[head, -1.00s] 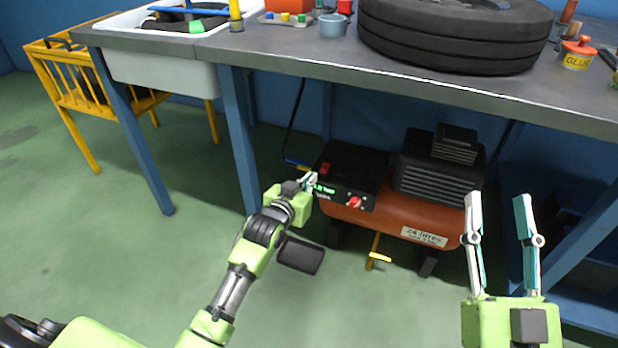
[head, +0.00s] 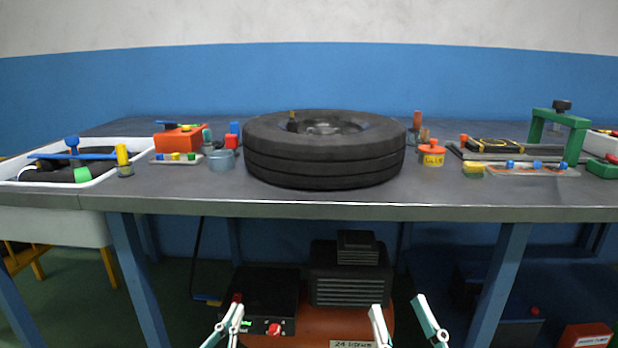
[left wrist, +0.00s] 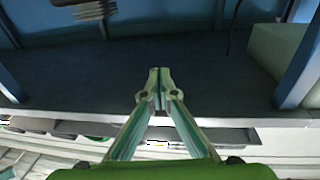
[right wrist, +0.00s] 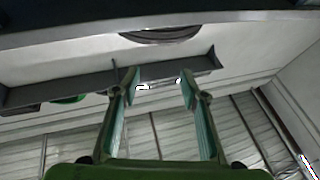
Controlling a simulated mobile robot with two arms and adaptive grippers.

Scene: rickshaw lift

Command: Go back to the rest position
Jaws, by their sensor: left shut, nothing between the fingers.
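My left gripper (head: 232,312) is low in the head view, in front of the compressor's control box (head: 266,300). Its fingers are closed together and empty, as the left wrist view also shows (left wrist: 158,75). My right gripper (head: 397,305) is at the lower edge, right of the left one. Its fingers stand apart with nothing between them, also in the right wrist view (right wrist: 160,82). The orange compressor (head: 310,324) with its black motor (head: 350,275) stands under the table behind both grippers. The arms themselves are mostly below the head view.
The workbench (head: 350,205) spans the view above my grippers and carries a tire (head: 325,160), a glue pot (head: 432,156), a white basin (head: 112,170) and a green clamp frame (head: 575,135). Blue table legs (head: 138,275) stand left and right. A red box (head: 586,336) is at lower right.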

